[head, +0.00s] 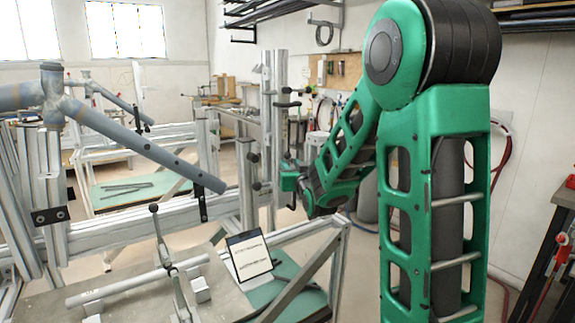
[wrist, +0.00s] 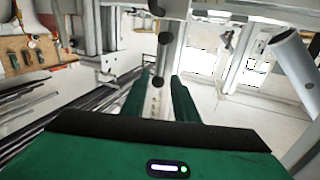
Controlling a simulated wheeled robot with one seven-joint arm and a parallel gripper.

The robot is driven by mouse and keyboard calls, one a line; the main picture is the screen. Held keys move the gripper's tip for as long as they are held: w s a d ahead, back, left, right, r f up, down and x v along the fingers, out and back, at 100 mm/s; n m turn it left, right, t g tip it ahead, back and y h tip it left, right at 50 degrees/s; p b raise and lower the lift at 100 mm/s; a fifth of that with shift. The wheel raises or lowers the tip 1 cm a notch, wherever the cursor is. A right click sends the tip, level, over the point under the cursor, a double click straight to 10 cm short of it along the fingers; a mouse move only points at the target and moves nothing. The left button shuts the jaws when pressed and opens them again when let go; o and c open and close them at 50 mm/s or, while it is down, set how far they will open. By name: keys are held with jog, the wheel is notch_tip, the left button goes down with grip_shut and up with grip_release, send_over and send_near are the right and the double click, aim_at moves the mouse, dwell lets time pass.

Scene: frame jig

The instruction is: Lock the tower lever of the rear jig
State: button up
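The jig in front of me has an upright metal tower post (head: 268,120) with black handles and knobs on it. A dark handle (head: 289,104) sticks out to the right of the post. Lower down are black round knobs, one of them a lower knob (head: 257,186). My gripper (head: 287,181) is just right of the post at about that height. In the wrist view my gripper (wrist: 159,84) has its two green fingers apart. An upper black knob (wrist: 164,38) and a lower one show against the post between and beyond them. I cannot tell which part is the tower lever, or any contact.
A grey bicycle frame tube (head: 145,150) slopes across the left, held on the jig's beam (head: 120,225). A sign (head: 249,257) stands at the front. A pegboard with tools (wrist: 30,50) hangs on the wall. My green arm covers much of the right side.

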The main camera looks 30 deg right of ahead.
aim_at(287, 161)
jog(key=shift+x, duration=1.7)
grip_shut()
jog(key=shift+d, duration=0.15)
